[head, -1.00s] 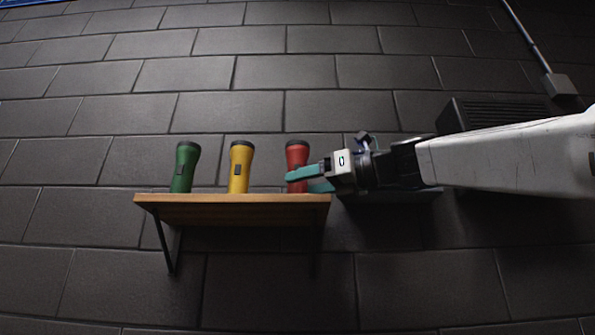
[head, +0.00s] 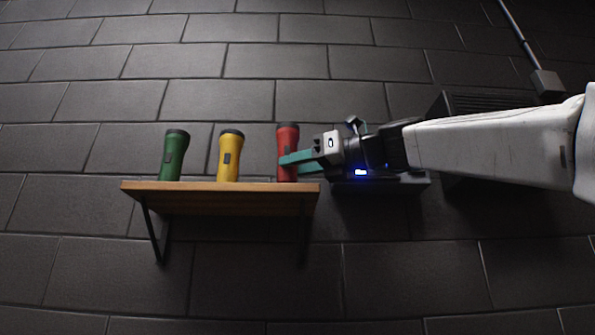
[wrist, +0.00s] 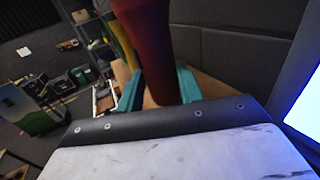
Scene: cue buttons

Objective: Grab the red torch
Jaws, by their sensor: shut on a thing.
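The red torch (head: 287,139) stands upright, black end up, at the right end of a wooden shelf (head: 215,190) in the head view. My gripper (head: 290,160) reaches in from the right with its teal fingers around the torch's lower part, shut on it. In the wrist view the red torch (wrist: 150,45) sits between the teal fingers. The torch's base is partly hidden by the fingers, and I cannot tell whether it still touches the shelf.
A yellow torch (head: 230,155) stands left of the red one, and a green torch (head: 174,155) stands farther left. A dark box with a blue light (head: 361,172) is below my gripper. A dark brick wall (head: 190,100) is behind. The wrist view shows a cluttered floor (wrist: 60,60).

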